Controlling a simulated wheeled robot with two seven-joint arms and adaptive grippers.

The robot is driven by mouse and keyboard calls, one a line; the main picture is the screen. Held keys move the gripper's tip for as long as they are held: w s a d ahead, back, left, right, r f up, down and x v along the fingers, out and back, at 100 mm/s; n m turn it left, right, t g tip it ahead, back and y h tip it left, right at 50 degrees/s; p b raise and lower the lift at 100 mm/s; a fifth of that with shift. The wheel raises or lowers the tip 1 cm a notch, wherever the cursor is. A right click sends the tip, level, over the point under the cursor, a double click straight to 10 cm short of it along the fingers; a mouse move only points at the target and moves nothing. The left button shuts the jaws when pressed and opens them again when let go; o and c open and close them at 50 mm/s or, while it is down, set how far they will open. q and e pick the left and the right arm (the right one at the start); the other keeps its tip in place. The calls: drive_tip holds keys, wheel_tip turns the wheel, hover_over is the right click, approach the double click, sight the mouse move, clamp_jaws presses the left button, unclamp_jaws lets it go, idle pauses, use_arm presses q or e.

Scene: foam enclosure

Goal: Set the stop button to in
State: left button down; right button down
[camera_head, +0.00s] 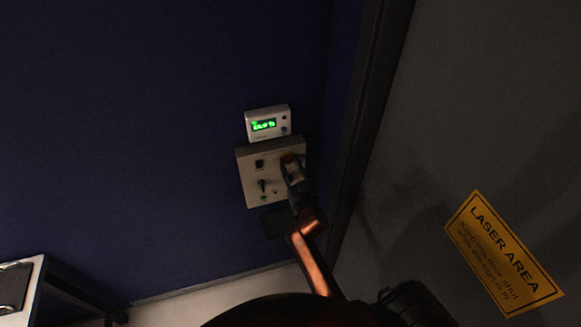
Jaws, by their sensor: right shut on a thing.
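The stop button (287,158) shows as a small reddish patch near the upper right of a pale control panel (248,180) on the blue wall. My right gripper (291,168) is at the panel, shut on the stop button, and covers most of it. Whether the button is in or out cannot be told from this view. My left gripper is not in view.
A small display box (266,123) with green digits is above the panel. The panel also bears a dark switch (259,164) and a lever (262,185). A dark post (362,120) stands close at right, beside a grey surface with a yellow laser sign (503,254). A table (38,285) is at lower left.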

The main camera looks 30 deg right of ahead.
drive_tip(key=shift+r, duration=0.1)
drive_tip(key=c, duration=1.5)
unclamp_jaws()
drive_tip(key=shift+w, duration=0.15)
drive_tip(key=shift+o, duration=0.2)
drive_tip(key=v, duration=0.7)
drive_tip(key=shift+s, duration=0.3)
